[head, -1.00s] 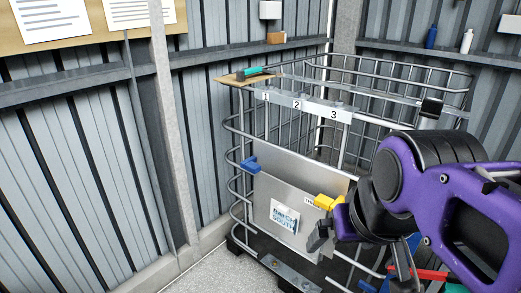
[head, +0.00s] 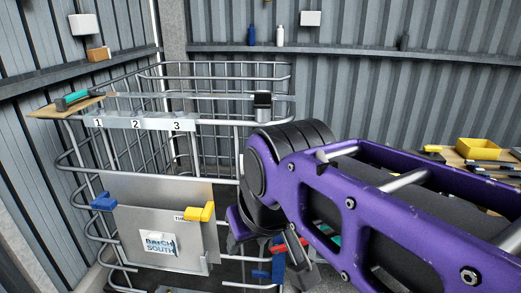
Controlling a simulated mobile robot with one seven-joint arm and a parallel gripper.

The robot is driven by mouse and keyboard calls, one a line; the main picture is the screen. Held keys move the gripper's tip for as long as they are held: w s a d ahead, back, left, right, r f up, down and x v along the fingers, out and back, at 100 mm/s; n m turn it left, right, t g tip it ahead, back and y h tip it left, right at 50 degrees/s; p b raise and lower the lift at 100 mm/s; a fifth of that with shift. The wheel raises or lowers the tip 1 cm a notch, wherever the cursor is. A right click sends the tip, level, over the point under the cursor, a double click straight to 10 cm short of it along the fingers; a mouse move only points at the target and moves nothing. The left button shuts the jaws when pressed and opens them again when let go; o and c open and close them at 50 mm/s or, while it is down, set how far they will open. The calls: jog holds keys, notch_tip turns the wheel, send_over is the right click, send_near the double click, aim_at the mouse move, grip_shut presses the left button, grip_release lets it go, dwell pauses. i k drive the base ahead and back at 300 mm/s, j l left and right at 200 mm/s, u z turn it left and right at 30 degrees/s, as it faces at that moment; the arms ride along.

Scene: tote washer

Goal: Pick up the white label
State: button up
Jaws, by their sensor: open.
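A white label (head: 160,243) with dark and blue lettering, its lower line reading SOUTH, is on the grey metal plate (head: 130,218) on the front of the wire cage. It is tilted slightly and lies flat against the plate, as far as I can see. A blue clip (head: 104,201) and a yellow clip (head: 201,212) are at the plate's upper edges. My gripper (head: 267,246) is open, to the right of the plate and apart from the label. My purple arm hides part of the gripper and the cage's right side.
The wire cage (head: 215,65) carries a strip numbered 1, 2, 3 (head: 136,124). A board (head: 58,107) with a green-handled tool (head: 78,98) lies on its left corner. A yellow bin (head: 478,149) stands on a bench at right. Corrugated walls stand close behind.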

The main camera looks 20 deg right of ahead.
aim_at(158, 245)
jog(key=z, duration=3.75)
jog(key=u, duration=4.15)
jog(key=i+j+z, duration=0.1)
jog(key=i, duration=0.3)
jog(key=i+j, duration=0.2)
jog(key=i, duration=0.15)
jog(key=z, duration=0.05)
